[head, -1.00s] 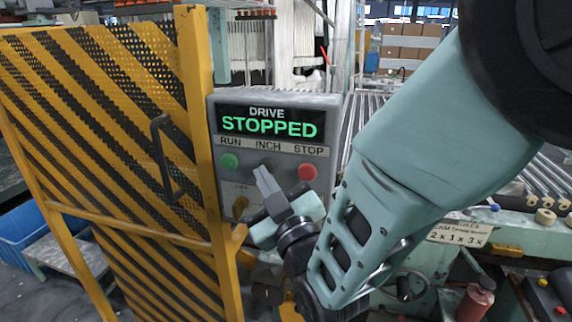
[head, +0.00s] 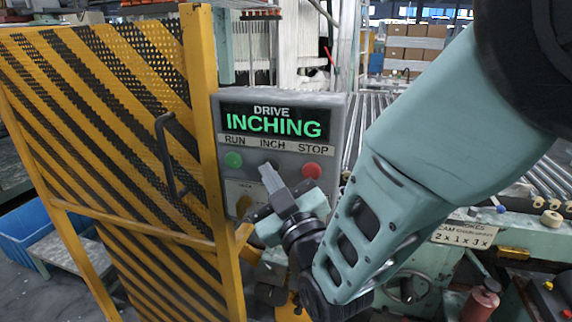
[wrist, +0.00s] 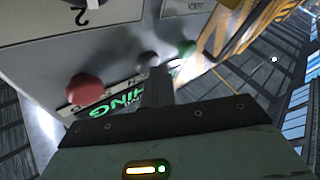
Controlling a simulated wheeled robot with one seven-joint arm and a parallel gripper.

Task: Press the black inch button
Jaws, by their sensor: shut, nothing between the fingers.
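The green button (head: 233,159) is at left and the red button (head: 312,171) at right. My gripper (head: 266,169) is shut and empty, its fingertips at the middle button under INCH. In the head view the fingers hide most of that black inch button. In the wrist view a dark round button (wrist: 147,60) shows at the fingertips, between the red and green buttons. The exact contact is hard to see.
A yellow-and-black striped guard gate (head: 100,130) with a dark handle stands close left of the box. A roller conveyor and machine bed lie to the right, behind my arm.

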